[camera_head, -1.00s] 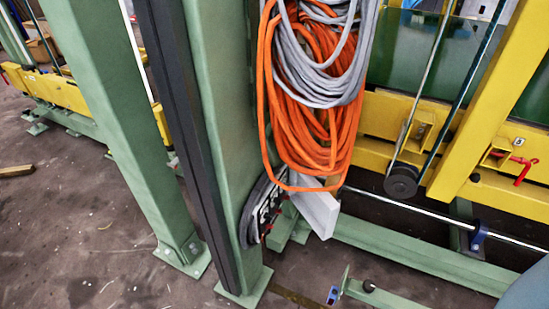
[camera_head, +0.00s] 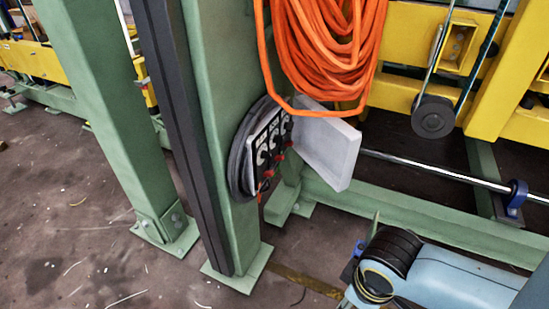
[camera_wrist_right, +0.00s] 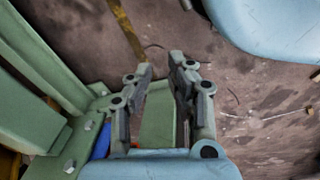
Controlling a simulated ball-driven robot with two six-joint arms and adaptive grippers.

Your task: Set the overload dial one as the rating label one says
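A dark round panel (camera_head: 240,165) is fixed on the side of the green post, low down, in the head view. It carries a block of several black dial faces with pale curved markings (camera_head: 268,145) and small red parts along the right edge. I cannot tell which is overload dial one, and no rating label is readable. A light grey cover plate (camera_head: 330,152) stands out to the right of the panel. My right gripper (camera_wrist_right: 161,68) is open and empty in the right wrist view, above the floor. My left gripper is not in view.
The green post (camera_head: 215,90) and orange cable coils (camera_head: 330,45) stand close around the panel. A green floor beam (camera_head: 420,225) and a steel rod (camera_head: 430,172) run to the right. My right arm is at lower right. The floor at lower left is mostly clear.

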